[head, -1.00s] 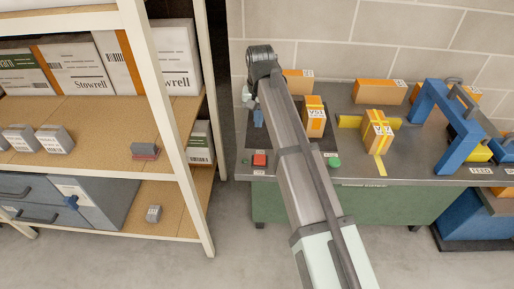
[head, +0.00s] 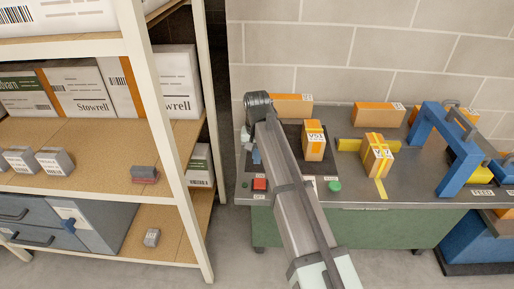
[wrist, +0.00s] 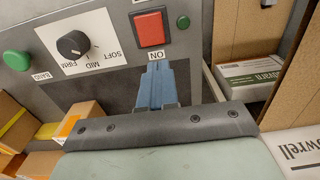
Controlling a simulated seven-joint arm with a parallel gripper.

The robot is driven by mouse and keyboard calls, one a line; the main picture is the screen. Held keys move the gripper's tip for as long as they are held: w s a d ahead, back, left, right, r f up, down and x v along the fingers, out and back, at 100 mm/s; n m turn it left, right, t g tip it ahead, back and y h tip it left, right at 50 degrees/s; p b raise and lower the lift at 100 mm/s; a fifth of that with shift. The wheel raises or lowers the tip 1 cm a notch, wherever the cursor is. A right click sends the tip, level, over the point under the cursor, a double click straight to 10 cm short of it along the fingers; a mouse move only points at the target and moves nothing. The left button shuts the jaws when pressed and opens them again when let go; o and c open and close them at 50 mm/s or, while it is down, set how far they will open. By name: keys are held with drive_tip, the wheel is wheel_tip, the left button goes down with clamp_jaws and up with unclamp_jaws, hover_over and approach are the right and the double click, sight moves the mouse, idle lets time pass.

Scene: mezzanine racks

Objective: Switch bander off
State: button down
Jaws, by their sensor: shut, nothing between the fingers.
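The bander's red switch (head: 259,184) sits on the front left of the dark bench top. In the wrist view the red switch (wrist: 150,29) stands in a grey frame, with an upside-down "ON" label (wrist: 158,54) beside its near edge. My gripper (head: 256,157) is shut and empty, its blue fingers just behind the switch in the head view. In the wrist view my gripper (wrist: 158,72) points at the label, its tips close to it; whether they touch the panel I cannot tell. My forearm hides part of the panel in the head view.
A black knob (wrist: 73,45) marked soft, mid and firm and a green button (head: 334,186) are beside the switch. Orange boxes, one banded yellow (head: 377,160), and a blue arch (head: 437,125) stand on the bench. A shelf rack (head: 178,140) stands close on the left.

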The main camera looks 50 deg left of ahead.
wheel_tip(320, 180, down, 7)
drive_tip(key=shift+f, duration=0.2)
idle(0.5)
drive_tip(key=shift+f, duration=0.2)
drive_tip(key=shift+a+r, duration=0.1)
drive_tip(key=shift+r, duration=0.7)
drive_tip(key=shift+r, duration=0.1)
wheel_tip(320, 180, up, 14)
drive_tip(key=w+a, duration=0.1)
drive_tip(key=shift+w+a+f, duration=0.2)
drive_tip(key=shift+w+a, duration=0.05)
drive_tip(key=shift+w, duration=0.05)
idle(0.8)
